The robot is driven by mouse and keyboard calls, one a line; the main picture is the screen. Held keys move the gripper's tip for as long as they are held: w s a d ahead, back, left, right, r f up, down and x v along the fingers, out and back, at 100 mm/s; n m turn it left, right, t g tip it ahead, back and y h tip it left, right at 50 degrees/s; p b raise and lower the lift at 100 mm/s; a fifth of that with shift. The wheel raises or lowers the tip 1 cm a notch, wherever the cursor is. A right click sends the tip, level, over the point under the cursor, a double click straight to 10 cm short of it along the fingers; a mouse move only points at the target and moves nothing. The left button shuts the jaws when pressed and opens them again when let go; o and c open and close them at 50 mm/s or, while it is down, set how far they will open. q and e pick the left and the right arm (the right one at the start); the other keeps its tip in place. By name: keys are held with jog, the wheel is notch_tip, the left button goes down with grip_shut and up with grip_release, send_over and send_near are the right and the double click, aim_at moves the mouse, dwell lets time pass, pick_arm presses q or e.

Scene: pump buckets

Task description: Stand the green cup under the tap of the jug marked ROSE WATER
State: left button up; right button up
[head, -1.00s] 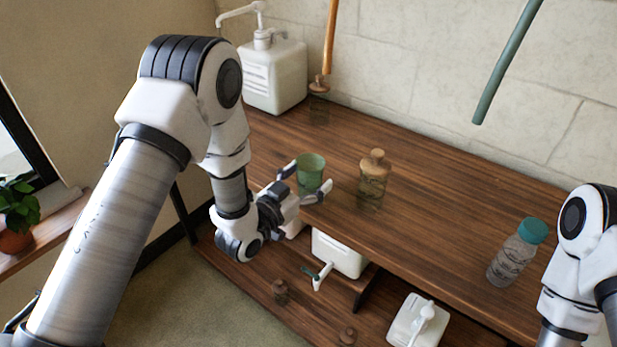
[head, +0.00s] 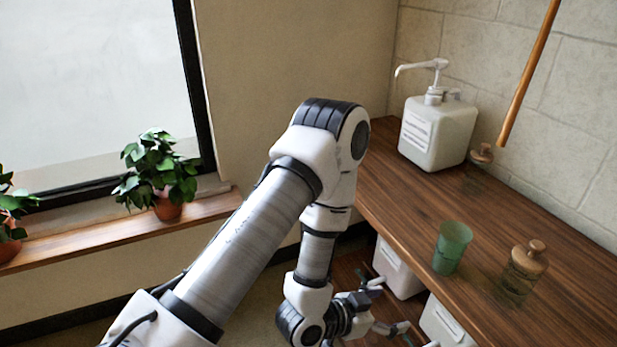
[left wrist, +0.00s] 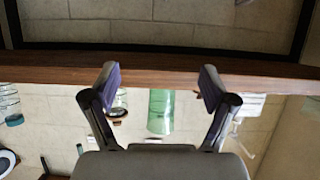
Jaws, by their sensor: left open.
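The green cup (head: 452,248) stands upright on the wooden counter, near its front edge. In the left wrist view, which is upside down, the cup (left wrist: 160,112) shows between the fingers but beyond them. My left gripper (head: 387,306) is open and empty, in front of the counter and apart from the cup. A white jug with a pump spout (head: 438,132) stands at the counter's far end by the wall. More white jugs (head: 398,268) (head: 446,322) sit below the counter. No label can be read, so I cannot tell which is ROSE WATER. My right gripper is out of view.
A corked glass bottle (head: 523,272) stands right of the cup, and another (head: 474,172) beside the far jug. An orange-brown rod (head: 528,75) hangs over the counter. Potted plants (head: 160,175) stand on the window sill. The counter between cup and far jug is clear.

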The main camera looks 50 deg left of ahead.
pick_arm(q)
jog(key=s+a+f+n+g+y, duration=0.1)
jog(key=s+f+n+g+y, duration=0.1)
jog(key=s+f+g, duration=0.5)
jog(key=s+f, duration=0.3)
jog(key=f, duration=0.3)
jog(key=shift+s+a+f+y, duration=0.3)
jog(key=shift+s+a+y, duration=0.05)
jog(key=shift+y, duration=0.05)
jog(key=shift+o, duration=0.8)
jog(key=s+a+f+n+g+y, duration=0.1)
jog(key=s+f+g, duration=0.3)
jog(key=s, duration=0.7)
jog(key=shift+a+f+n+g+y, duration=0.2)
jog(key=shift+a+n+g+y, duration=0.25)
jog(key=shift+n+g, duration=0.25)
jog(key=m+t+h+p, duration=0.2)
jog(key=m+t+h, duration=0.35)
jog(key=t, duration=1.15)
send_near(465, 229)
jog(key=shift+n+h, duration=0.4)
jog(key=shift+n, duration=0.05)
jog(key=p+x, duration=0.1)
jog(key=x, duration=0.6)
jog(key=shift+w+a, duration=0.1)
